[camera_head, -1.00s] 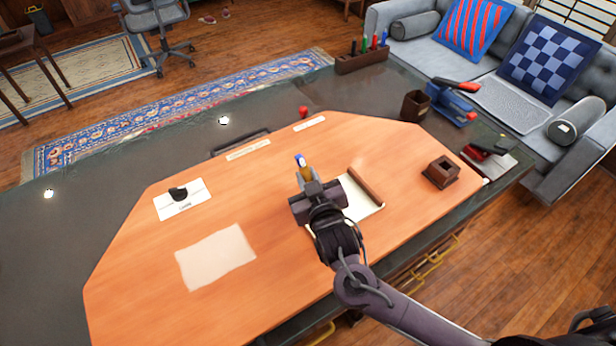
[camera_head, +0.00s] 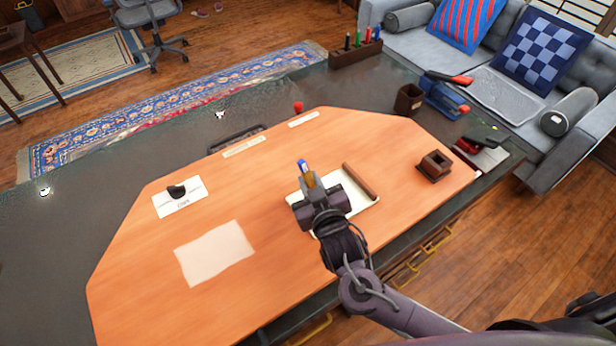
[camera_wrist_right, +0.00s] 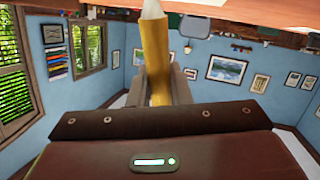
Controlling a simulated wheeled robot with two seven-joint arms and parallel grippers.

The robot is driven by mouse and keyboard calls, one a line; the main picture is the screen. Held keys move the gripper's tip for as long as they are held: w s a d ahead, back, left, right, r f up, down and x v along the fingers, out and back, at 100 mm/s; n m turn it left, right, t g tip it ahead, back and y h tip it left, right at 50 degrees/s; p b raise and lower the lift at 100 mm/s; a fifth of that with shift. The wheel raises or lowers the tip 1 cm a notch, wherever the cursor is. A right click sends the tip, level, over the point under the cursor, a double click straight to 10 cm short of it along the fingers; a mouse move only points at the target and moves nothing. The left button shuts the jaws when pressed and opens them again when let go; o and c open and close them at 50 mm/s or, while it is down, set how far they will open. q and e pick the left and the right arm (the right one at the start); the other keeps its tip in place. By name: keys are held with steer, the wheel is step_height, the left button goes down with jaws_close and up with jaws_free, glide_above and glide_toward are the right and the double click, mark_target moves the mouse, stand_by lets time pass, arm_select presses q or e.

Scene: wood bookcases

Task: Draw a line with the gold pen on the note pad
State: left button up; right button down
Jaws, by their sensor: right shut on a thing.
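In the right wrist view the gold pen (camera_wrist_right: 156,52) stands between the two fingers (camera_wrist_right: 160,88) with a pale end at the top. The white note pad (camera_head: 355,203) lies on the orange desk top, partly hidden under my right gripper. I cannot tell whether the pen touches it, and no line shows on its visible part. My left gripper is not in view.
A brown bar (camera_head: 359,181) lies along the pad's right side. A paper sheet (camera_head: 214,252) and a white card (camera_head: 180,197) lie to the left. A small brown box (camera_head: 434,166), a dark cup (camera_head: 409,98) and a pen rack (camera_head: 355,52) stand to the right and back.

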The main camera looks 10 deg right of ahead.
steer(key=shift+s+d, duration=0.1)
steer(key=shift+s, duration=0.15)
steer(key=shift+s+d+p, duration=0.2)
steer(key=shift+s+p, duration=0.3)
steer(key=shift+s, duration=0.1)
steer(key=shift+s+d+p, duration=0.25)
steer(key=shift+s+p, duration=0.25)
steer(key=shift+w, duration=0.15)
steer(key=shift+w+a, duration=0.3)
steer(key=shift+w, duration=0.25)
steer(key=shift+w, duration=0.15)
steer(key=shift+w+a, duration=0.3)
steer(key=shift+w, duration=0.25)
